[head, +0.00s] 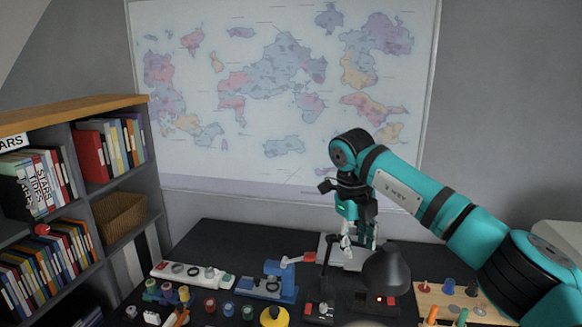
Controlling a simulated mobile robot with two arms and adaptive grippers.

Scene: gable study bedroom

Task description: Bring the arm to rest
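My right arm (410,190) comes in from the right edge, teal with black bands, and bends down at its wrist in front of the map. My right gripper (359,244) points down over the back of the dark desk (225,240), above a light grey plate (338,262). Its fingers look apart, with no held thing that I can make out between them. Whether the fingertips touch anything on the plate is too small to tell. My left gripper is not in view.
A black desk lamp (387,270) stands close in front of the gripper. A blue device (282,282), a white power strip (193,273) and several small coloured items crowd the desk front. A wooden board (435,298) lies right. A bookshelf (120,190) stands left; a map (270,90) hangs behind.

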